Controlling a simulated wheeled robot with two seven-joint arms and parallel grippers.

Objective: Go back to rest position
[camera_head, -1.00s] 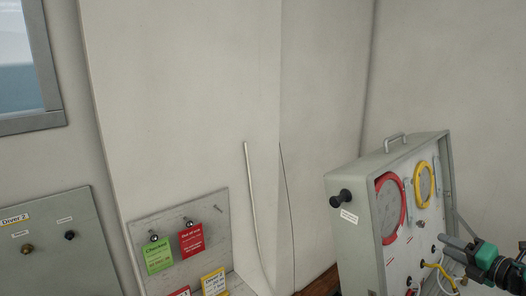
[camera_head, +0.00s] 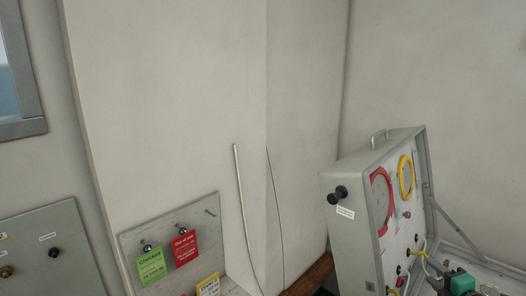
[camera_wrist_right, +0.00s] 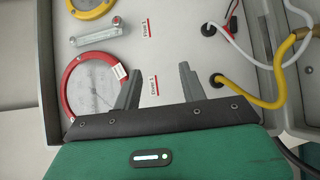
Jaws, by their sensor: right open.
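My right gripper (camera_head: 440,279) shows at the bottom right of the head view, low in front of the grey air panel case (camera_head: 347,237). In the right wrist view its two dark fingers (camera_wrist_right: 160,84) are spread apart with nothing between them. They point at the panel face between the red-ringed gauge (camera_wrist_right: 70,94) and the yellow hose (camera_wrist_right: 252,98). I cannot tell whether they touch the panel. My left gripper is not in view.
The open case stands at the right, with a lid stay (camera_head: 457,235) beside it. Yellow and white hoses hang near my right gripper. A grey board (camera_head: 212,218) with hanging green, red and yellow tags is at lower centre. A Diver panel (camera_head: 45,262) is at left.

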